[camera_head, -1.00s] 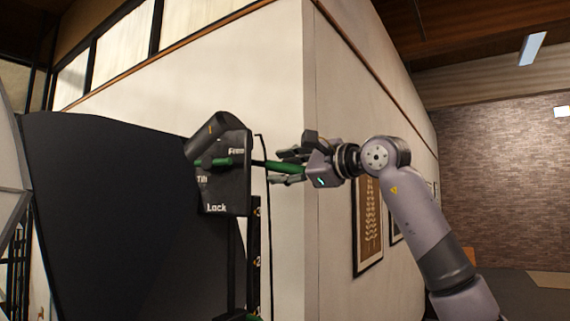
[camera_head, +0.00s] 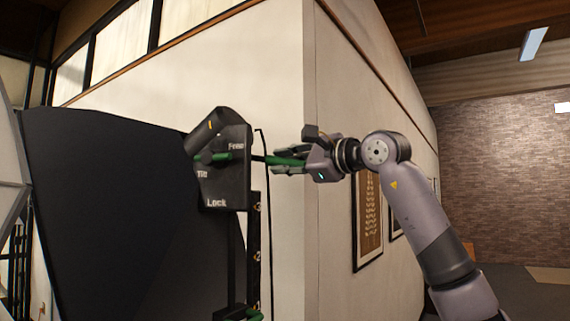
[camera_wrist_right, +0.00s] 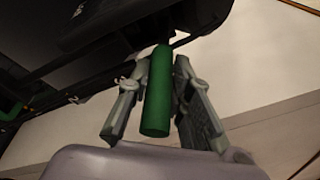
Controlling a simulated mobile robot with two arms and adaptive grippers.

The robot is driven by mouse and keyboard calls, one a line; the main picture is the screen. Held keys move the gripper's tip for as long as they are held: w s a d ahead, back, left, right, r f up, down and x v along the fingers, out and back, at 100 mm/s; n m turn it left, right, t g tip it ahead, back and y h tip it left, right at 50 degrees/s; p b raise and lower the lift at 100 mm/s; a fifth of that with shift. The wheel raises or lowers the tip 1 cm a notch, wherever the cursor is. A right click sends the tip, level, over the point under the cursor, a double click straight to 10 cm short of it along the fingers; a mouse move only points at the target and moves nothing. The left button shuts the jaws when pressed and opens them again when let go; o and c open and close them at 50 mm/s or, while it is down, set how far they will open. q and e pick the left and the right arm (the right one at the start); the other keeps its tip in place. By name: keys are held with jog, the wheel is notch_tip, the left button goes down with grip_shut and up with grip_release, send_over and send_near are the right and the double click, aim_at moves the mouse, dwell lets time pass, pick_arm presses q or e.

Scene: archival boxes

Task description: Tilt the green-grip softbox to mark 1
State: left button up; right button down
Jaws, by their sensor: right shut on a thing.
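The softbox (camera_head: 120,220) is a large black shape at the left of the head view, with a black tilt plate (camera_head: 235,180) lettered "Free" and "Lock". A short green lever (camera_head: 215,157) sits on the plate, nearer "Free". A green grip (camera_head: 272,159) sticks out right of the plate. My right gripper (camera_head: 284,162) is shut on this grip. In the right wrist view the green grip (camera_wrist_right: 158,95) lies between both fingers. A scale strip (camera_head: 254,240) with marks 3, 2 and 1 runs down below the plate. My left gripper is out of view.
A pale wall corner (camera_head: 304,230) stands behind the gripper. Framed pictures (camera_head: 367,220) hang on the right wall. A thin black cable (camera_head: 268,200) hangs beside the scale. Another green part (camera_head: 252,314) shows low on the stand. Open floor lies at the far right.

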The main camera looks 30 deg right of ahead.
jog(key=shift+f, duration=0.1)
jog(key=f+t+b, duration=0.1)
jog(key=b, duration=0.1)
jog(key=f+t+b, duration=0.1)
jog(key=b, duration=0.2)
jog(key=f+m+b, duration=0.1)
jog(key=b, duration=0.1)
jog(key=shift+w+a+f+t+y, duration=0.25)
jog(key=shift+w+f+t+y, duration=0.1)
jog(key=shift+w+t+y, duration=0.05)
jog(key=c, duration=1.4)
grip_release()
jog(key=shift+c, duration=0.2)
jog(key=shift+s+d, duration=0.1)
jog(key=v, duration=1.2)
